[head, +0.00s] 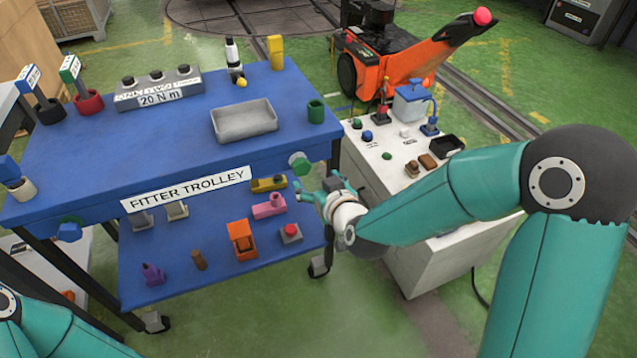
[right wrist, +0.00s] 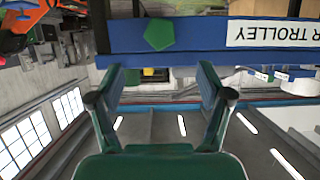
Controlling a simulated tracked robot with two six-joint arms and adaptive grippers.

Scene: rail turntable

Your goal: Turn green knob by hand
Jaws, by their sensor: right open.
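The green knob (head: 299,161) is a faceted knob on the front edge of the blue fitter trolley (head: 178,125), right of the "FITTER TROLLEY" label. In the right wrist view the green knob (right wrist: 159,34) shows as a green polygon, beyond the fingertips and roughly centred between them. My right gripper (head: 318,192) is just below and to the right of the knob in the head view. Its fingers (right wrist: 159,78) are open with nothing between them, apart from the knob.
A blue knob (head: 69,232) is at the left of the same front edge. The lower shelf holds several small parts. A white cabinet (head: 372,155) stands close on the right, under my right forearm.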

